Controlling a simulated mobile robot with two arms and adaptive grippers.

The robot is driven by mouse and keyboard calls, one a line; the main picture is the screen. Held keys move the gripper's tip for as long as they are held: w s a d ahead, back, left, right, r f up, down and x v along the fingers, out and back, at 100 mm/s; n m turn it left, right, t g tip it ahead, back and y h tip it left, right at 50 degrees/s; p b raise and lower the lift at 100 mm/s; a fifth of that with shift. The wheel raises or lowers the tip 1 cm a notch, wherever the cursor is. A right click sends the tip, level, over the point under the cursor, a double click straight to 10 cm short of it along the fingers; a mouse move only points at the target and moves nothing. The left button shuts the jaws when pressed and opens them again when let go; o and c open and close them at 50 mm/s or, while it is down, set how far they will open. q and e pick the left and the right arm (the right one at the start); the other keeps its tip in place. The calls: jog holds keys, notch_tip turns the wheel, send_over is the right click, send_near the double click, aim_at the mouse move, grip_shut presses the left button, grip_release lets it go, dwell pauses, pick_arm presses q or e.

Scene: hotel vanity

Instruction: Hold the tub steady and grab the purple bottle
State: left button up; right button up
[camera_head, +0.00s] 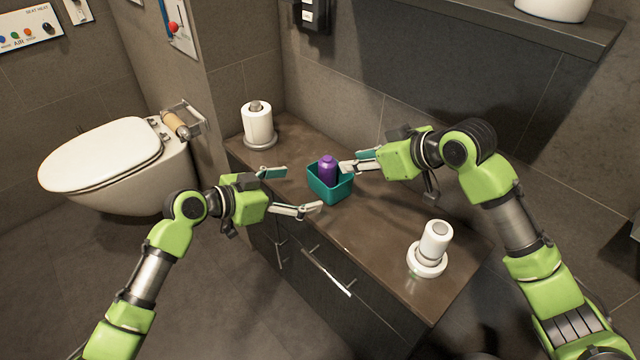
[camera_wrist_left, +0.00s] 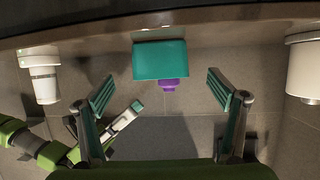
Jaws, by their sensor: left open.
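A teal open tub (camera_head: 329,194) stands on the brown vanity counter (camera_head: 400,225). A purple bottle (camera_head: 327,170) stands upright in it, its cap above the rim. My left gripper (camera_head: 302,189) is open left of the tub, fingers spread, with nothing between them. In the left wrist view the tub (camera_wrist_left: 160,60) lies ahead, centred between the fingertips (camera_wrist_left: 162,82), with part of the bottle (camera_wrist_left: 167,85) showing past it. My right gripper (camera_head: 354,161) is at the tub's right rim, close beside the bottle. Whether it touches the bottle, and its finger gap, are unclear.
A white roll on a stand (camera_head: 257,125) is at the counter's back left. A white dispenser-like item (camera_head: 431,248) stands at the front right. A toilet (camera_head: 120,165) is left of the counter. A shelf (camera_head: 530,22) overhangs the back. The counter between tub and dispenser is clear.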

aim_at(330, 183)
pick_arm(q)
jog(key=x, duration=1)
jog(key=shift+w+d+f, duration=0.15)
jog(key=shift+d+f, duration=0.05)
jog(key=shift+f, duration=0.05)
jog(key=c, duration=1.2)
jog(key=shift+c, duration=0.2)
